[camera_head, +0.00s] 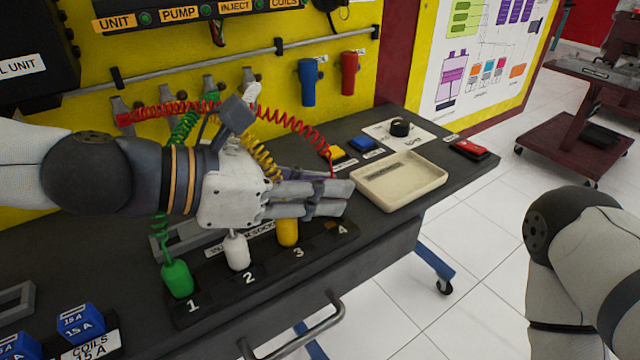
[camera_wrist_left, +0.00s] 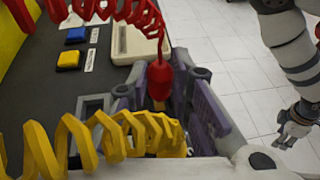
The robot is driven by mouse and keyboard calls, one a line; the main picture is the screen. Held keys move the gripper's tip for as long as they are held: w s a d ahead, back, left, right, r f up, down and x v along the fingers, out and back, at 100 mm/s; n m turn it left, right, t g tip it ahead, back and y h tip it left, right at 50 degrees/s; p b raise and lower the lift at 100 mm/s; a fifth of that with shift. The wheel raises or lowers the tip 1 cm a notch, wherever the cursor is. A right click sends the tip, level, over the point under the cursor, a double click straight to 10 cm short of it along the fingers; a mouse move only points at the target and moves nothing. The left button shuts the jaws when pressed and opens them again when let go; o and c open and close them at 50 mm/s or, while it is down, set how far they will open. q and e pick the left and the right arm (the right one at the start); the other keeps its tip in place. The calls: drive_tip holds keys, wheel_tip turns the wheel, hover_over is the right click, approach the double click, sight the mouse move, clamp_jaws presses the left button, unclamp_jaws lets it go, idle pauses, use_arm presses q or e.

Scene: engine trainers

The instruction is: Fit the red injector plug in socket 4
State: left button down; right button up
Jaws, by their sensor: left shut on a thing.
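My left gripper (camera_head: 345,197) is shut on the red injector plug (camera_wrist_left: 160,80). The plug's red coiled cord (camera_head: 300,128) runs down to the fingers, which hide the plug in the head view. The gripper is over the right end of the black socket strip (camera_head: 245,285), near the number 4 (camera_head: 341,229). The opening of socket 4 is mostly hidden, so I cannot tell whether the plug touches it. The green plug (camera_head: 177,279), white plug (camera_head: 237,252) and yellow plug (camera_head: 288,232) stand by numbers 1, 2 and 3. My right gripper (camera_wrist_left: 293,128) is away over the floor, its opening unclear.
A cream tray (camera_head: 398,183) lies right of the gripper. A yellow coiled cord (camera_wrist_left: 95,140) crosses close before the wrist camera. Blue connectors (camera_head: 80,322) lie at the front left. A blue holder (camera_head: 307,82) and a red holder (camera_head: 349,74) hang on the yellow panel.

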use_arm(q)
drive_tip(key=shift+f, duration=0.3)
use_arm(e)
drive_tip(key=shift+s+f, duration=0.15)
use_arm(q)
drive_tip(key=c, duration=1.7)
unclamp_jaws()
drive_tip(key=a+r+p, duration=0.1)
drive_tip(key=s+a+r, duration=0.1)
drive_tip(key=a+r+p, duration=0.1)
drive_tip(key=shift+s+a+p, duration=0.1)
drive_tip(key=shift+s+p, duration=0.25)
drive_tip(key=shift+s+a, duration=0.1)
drive_tip(key=shift+a, duration=0.1)
drive_tip(key=shift+a+f, duration=0.1)
use_arm(e)
drive_tip(key=w+r+t, duration=0.1)
drive_tip(key=w+r, duration=0.3)
drive_tip(key=shift+w+t, duration=0.2)
drive_tip(key=shift+t, duration=0.2)
